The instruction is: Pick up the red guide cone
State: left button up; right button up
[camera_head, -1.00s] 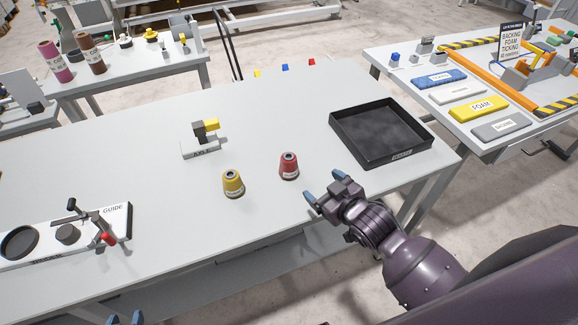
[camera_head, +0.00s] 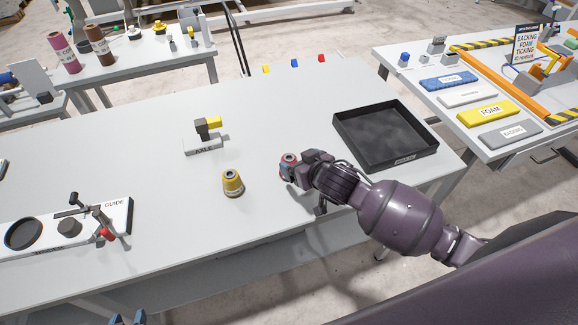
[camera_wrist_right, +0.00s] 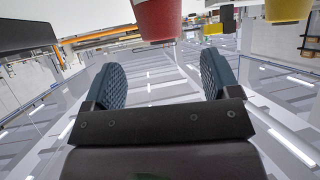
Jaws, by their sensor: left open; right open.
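The red guide cone (camera_head: 289,158) stands on the grey table, its lower part hidden behind my right gripper (camera_head: 292,173). In the right wrist view, the red cone (camera_wrist_right: 157,18) shows at the top, lined up between the two spread fingers (camera_wrist_right: 160,82) and just past their tips. The right gripper is open with nothing held. I cannot tell whether a finger touches the cone. My left gripper (camera_head: 128,319) shows only its blue fingertips at the bottom edge of the head view, open and away from the cone.
A yellow cone (camera_head: 232,183) stands left of the red one; it also shows in the right wrist view (camera_wrist_right: 288,10). A black tray (camera_head: 337,128) lies to the right. A labelled block (camera_head: 203,146) stands behind. A guide fixture (camera_head: 118,219) with a red-tipped clamp is at left.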

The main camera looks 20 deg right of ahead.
aim_at(291, 160)
jog(key=shift+s+f+p+x, duration=0.1)
jog(key=shift+f+p+x, duration=0.05)
jog(key=shift+x, duration=1.4)
jog(key=shift+s+f+p+x, duration=0.1)
jog(key=shift+f+p+x, duration=0.1)
jog(key=shift+x, duration=1.35)
jog(key=shift+a, duration=0.15)
jog(key=c, duration=1.1)
jog(key=shift+o, duration=0.2)
jog(key=shift+r, duration=0.1)
